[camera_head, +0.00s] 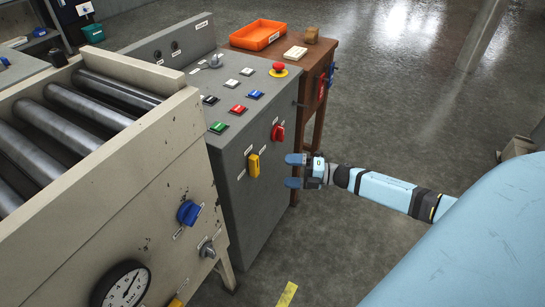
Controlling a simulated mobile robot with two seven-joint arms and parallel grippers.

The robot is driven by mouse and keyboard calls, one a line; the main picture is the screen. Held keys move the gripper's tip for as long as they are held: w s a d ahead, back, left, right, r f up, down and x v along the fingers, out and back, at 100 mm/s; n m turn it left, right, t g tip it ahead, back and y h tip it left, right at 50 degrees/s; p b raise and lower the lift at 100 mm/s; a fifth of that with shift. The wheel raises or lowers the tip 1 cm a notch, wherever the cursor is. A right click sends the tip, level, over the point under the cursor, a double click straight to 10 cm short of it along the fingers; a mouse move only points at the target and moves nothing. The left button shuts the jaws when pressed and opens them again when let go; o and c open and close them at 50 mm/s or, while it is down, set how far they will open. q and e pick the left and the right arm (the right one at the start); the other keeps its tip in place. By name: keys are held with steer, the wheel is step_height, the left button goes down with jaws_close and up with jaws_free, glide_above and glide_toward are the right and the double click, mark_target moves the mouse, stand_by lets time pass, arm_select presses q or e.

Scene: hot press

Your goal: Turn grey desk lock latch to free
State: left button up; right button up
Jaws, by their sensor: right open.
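A grey control desk (235,190) stands in the middle, with a sloped top of buttons. Its right-hand side wall carries a yellow latch (253,165), upright, and a red knob (278,132) up and right of it. A small grey lever (215,61) sits at the back of the sloped top. The labels are too small to read, so I cannot tell which of these is the lock latch. My right gripper (289,171) is open and empty, its fingers pointing left toward the desk wall, right of the yellow latch and below the red knob. My left gripper is not in view.
A roller conveyor (150,170) with a blue knob (188,212) and a gauge (121,286) stands at the left. Behind the desk, a brown table (325,50) holds an orange tray (258,33). A red emergency button (279,68) sits on the desk top.

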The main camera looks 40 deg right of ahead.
steer(key=v, duration=0.3)
steer(key=shift+s+d, duration=0.25)
stand_by(0.4)
